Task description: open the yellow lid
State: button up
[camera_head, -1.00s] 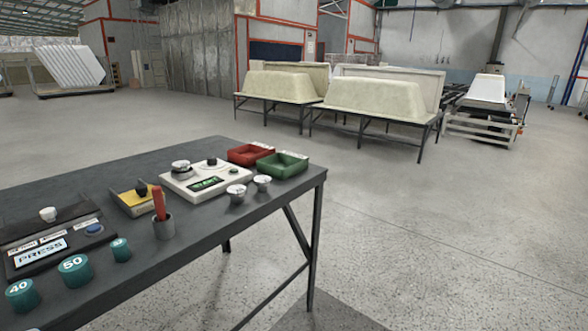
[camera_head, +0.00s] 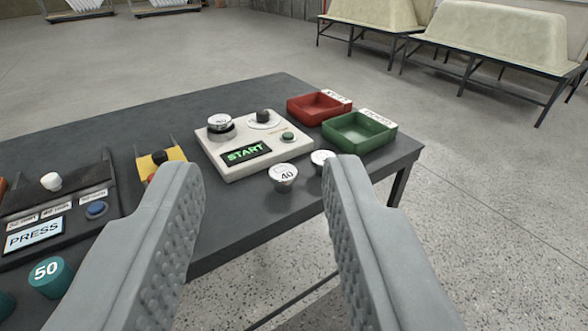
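The yellow lid (camera_head: 176,154) is on a small box on the dark table, left of the white START device. A black knob (camera_head: 159,157) stands on it. The lid looks closed, but my left finger hides its front right part. My gripper (camera_head: 263,168) is open and empty, with its two grey fingers wide apart. It is above the near side of the table, in front of and to the right of the yellow lid in the picture.
The white START device (camera_head: 240,145) stands right of the lid. Two silver weights, one marked 40 (camera_head: 284,178), stand before it. Red (camera_head: 306,114) and green (camera_head: 350,143) trays lie behind right. A black PRESS device (camera_head: 75,225) and a teal weight marked 50 (camera_head: 50,278) are left.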

aim_at(148, 164)
jog(key=i, duration=0.7)
jog(key=z, duration=0.4)
jog(key=u, duration=1.15)
